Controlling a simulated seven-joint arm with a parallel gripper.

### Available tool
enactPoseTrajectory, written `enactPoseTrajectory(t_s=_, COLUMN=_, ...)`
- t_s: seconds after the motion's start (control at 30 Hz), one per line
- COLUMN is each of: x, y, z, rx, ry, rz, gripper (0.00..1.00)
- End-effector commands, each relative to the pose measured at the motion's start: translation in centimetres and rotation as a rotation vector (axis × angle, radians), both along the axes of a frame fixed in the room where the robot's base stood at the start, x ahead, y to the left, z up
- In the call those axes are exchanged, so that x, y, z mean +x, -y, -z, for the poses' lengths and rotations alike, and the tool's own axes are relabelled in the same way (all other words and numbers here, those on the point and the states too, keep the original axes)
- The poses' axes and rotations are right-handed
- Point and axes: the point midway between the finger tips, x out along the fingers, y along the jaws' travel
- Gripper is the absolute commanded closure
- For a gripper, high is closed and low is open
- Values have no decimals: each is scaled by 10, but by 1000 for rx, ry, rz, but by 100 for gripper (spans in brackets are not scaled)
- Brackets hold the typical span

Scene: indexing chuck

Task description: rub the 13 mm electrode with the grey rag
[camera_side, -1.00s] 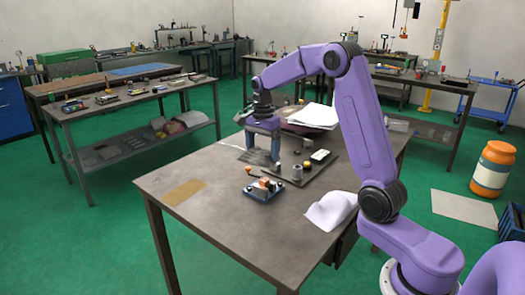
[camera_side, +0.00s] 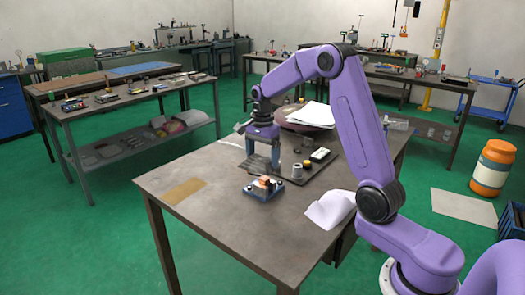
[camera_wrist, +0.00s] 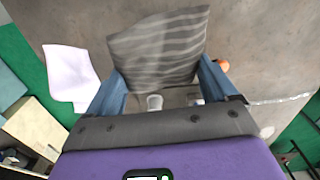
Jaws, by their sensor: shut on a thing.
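The grey rag (camera_wrist: 158,48) hangs flat between the two blue fingers of my gripper (camera_wrist: 160,85) in the wrist view. In the side view my gripper (camera_side: 262,160) is low over the back part of the bench, shut on the rag, which is hard to make out there. A small dark fixture (camera_side: 262,192) holds copper-orange pieces (camera_side: 265,182) in front of my gripper, apart from it. An orange piece also shows at the right finger in the wrist view (camera_wrist: 222,65). I cannot tell which electrode is 13 mm.
A dark tray (camera_side: 297,178) behind the fixture bears a grey cylinder (camera_side: 297,171), a yellow-topped piece (camera_side: 306,163) and a pale device (camera_side: 320,154). A white cloth (camera_side: 330,209) lies at the right edge. The front left of the bench is clear except for a tan patch (camera_side: 184,190).

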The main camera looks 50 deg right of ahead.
Motion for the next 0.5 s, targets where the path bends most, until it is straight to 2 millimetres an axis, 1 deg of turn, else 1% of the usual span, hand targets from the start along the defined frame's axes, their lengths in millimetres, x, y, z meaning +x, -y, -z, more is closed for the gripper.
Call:
enactPoseTrajectory(t_s=0.1, x=0, y=0, z=12, rx=1, ry=-3, rz=0, gripper=43)
enactPoseTrajectory(t_s=0.43, x=0, y=0, z=41, rx=1, ry=-2, rz=0, gripper=43)
enactPoseTrajectory(t_s=0.5, x=-1, y=0, z=53, rx=2, ry=-5, rz=0, gripper=43)
